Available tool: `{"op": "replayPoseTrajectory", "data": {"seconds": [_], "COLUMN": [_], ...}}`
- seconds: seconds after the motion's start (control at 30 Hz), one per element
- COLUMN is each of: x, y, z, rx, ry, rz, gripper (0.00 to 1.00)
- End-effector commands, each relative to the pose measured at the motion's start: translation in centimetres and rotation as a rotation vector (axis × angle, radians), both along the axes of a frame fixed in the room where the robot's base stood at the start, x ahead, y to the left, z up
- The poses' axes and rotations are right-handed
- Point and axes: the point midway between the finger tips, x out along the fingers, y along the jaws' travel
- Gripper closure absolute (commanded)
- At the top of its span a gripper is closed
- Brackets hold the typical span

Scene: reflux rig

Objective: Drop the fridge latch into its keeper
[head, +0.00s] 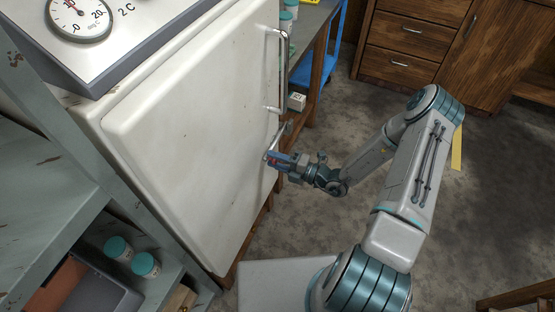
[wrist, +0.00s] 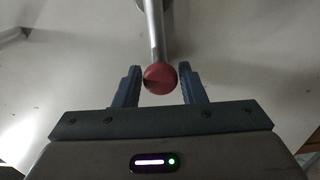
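The fridge latch is a slim grey metal lever with a round red knob on its end. In the wrist view the latch (wrist: 157,32) comes down from the top centre, and its knob (wrist: 160,78) sits between my two fingers. My gripper (wrist: 160,84) is open around the knob, with a small gap on each side. In the head view my gripper (head: 271,158) is at the right edge of the white fridge door (head: 190,120), below the handle, and largely covers the knob. The latch lever (head: 279,136) slants up and right from it. I cannot make out the keeper.
The long vertical door handle (head: 284,70) stands just above the latch. A wooden bench with a small white box (head: 296,101) is behind the fridge's right side. Shelves with jars (head: 146,264) are at lower left. Open floor (head: 310,215) lies to the right.

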Motion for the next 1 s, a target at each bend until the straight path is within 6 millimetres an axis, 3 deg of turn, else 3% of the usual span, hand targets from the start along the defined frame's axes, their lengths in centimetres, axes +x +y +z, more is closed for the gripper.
{"op": "replayPoseTrajectory", "data": {"seconds": [0.47,1.0], "x": [-0.4,-5.8], "y": [-1.3,-10.7], "z": [0.0,0.0], "rx": [-0.002,-0.002], "ry": [-0.002,-0.001], "rz": [-0.008,-0.004], "gripper": [0.48,0.48]}}
